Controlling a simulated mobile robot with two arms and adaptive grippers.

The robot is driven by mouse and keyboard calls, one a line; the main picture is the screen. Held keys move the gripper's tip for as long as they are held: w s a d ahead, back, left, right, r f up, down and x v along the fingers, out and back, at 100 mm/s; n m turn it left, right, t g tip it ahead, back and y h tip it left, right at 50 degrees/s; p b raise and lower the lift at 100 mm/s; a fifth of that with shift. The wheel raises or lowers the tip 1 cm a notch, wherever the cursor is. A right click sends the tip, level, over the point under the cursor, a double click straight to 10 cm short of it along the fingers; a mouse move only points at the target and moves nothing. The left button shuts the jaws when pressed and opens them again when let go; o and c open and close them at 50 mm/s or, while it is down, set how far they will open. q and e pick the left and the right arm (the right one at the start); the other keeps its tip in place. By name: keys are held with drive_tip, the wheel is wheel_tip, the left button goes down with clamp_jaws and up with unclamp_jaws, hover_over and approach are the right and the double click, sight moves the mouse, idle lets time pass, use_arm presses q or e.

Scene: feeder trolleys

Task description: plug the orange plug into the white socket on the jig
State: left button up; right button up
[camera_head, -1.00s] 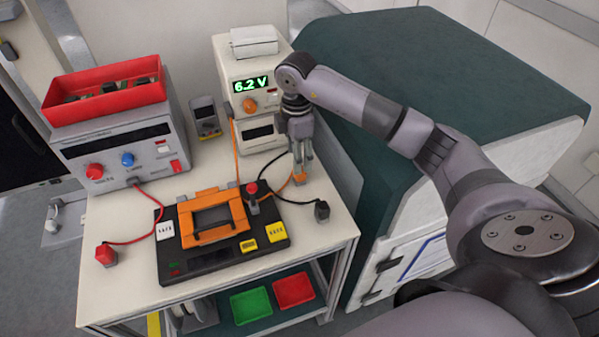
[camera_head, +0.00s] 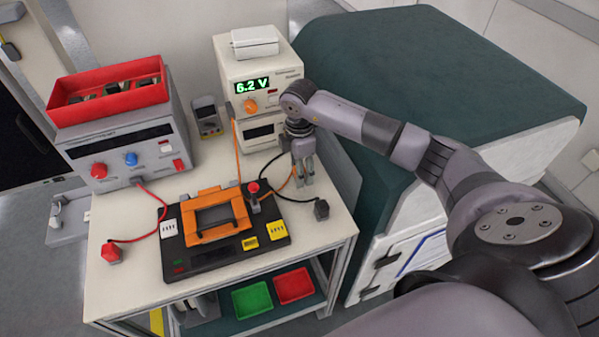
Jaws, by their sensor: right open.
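The jig is a black board (camera_head: 205,262) with an orange frame, lying on the white table. Its white socket (camera_head: 169,229) is at the board's left side, with a yellow socket (camera_head: 277,231) at its right side. My right gripper (camera_head: 305,178) points down over the table, right of the jig, with its fingers open. The orange cable (camera_head: 287,186) runs to the fingers. The orange plug is mostly hidden by them, so I cannot tell whether they touch it. My left gripper is not in view.
A black plug (camera_head: 321,209) on a black cable lies close to my right gripper. A red plug (camera_head: 111,253) lies at the table's left. Power units (camera_head: 250,85) stand behind. A red lever knob (camera_head: 253,187) rises from the jig. A large green-topped cabinet (camera_head: 440,75) borders the right.

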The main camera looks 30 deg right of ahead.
drive_tip(key=c, duration=1.2)
drive_tip(key=shift+o, duration=0.2)
drive_tip(key=shift+r, duration=0.1)
wheel_tip(320, 180, up, 20)
drive_tip(key=b, duration=0.2)
